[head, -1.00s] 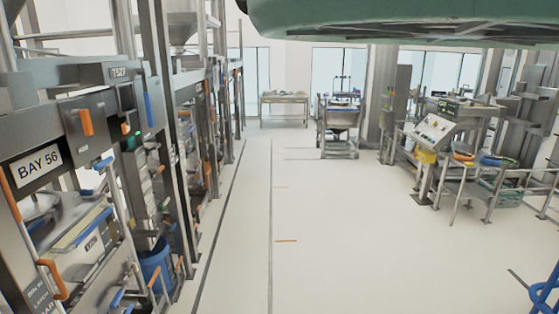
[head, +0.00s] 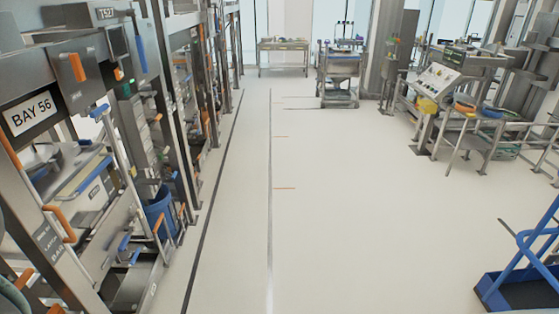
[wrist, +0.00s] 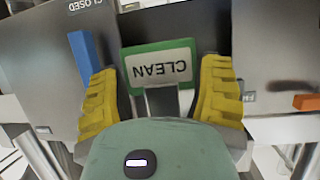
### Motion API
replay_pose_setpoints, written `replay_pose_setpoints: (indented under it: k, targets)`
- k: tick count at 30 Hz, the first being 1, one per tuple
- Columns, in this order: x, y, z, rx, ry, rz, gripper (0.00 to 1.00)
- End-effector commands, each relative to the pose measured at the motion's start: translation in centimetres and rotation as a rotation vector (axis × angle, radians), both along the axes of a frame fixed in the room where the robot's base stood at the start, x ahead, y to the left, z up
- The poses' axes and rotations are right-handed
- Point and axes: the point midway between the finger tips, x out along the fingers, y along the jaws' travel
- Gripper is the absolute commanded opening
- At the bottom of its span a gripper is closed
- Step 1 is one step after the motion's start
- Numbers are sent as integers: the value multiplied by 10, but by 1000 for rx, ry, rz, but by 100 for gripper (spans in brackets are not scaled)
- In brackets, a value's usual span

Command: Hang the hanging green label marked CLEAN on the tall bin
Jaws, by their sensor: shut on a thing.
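The green label marked CLEAN (wrist: 160,68) shows in the wrist view, upside down in the picture. My gripper (wrist: 162,88) has two yellow fingers, one on each side of the label, and is shut on it. A grey metal piece below the label lies between the fingers. Behind the label are grey metal panels, one marked CLOSED. Whether the label touches them I cannot tell. In the head view neither my gripper nor the label is in sight, and I cannot make out which thing is the tall bin.
In the wrist view a blue handle (wrist: 84,56) is at the left and an orange handle (wrist: 306,102) at the right. In the head view the BAY 56 frame (head: 30,113) lines the left. A blue-framed cart (head: 520,262) stands at the lower right. The middle floor is clear.

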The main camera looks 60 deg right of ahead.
Motion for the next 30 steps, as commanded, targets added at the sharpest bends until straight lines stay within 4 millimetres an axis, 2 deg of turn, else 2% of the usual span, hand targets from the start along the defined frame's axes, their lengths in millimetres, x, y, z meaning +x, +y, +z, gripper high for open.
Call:
replay_pose_setpoints:
  k: [1,6,12,30]
  targets:
    - [-4,9,5,-1,-8,19,40]
    - [-14,27,13,0,-5,60,40]
    - [-20,40,17,0,-1,86,40]
    - [14,62,18,0,0,80,40]
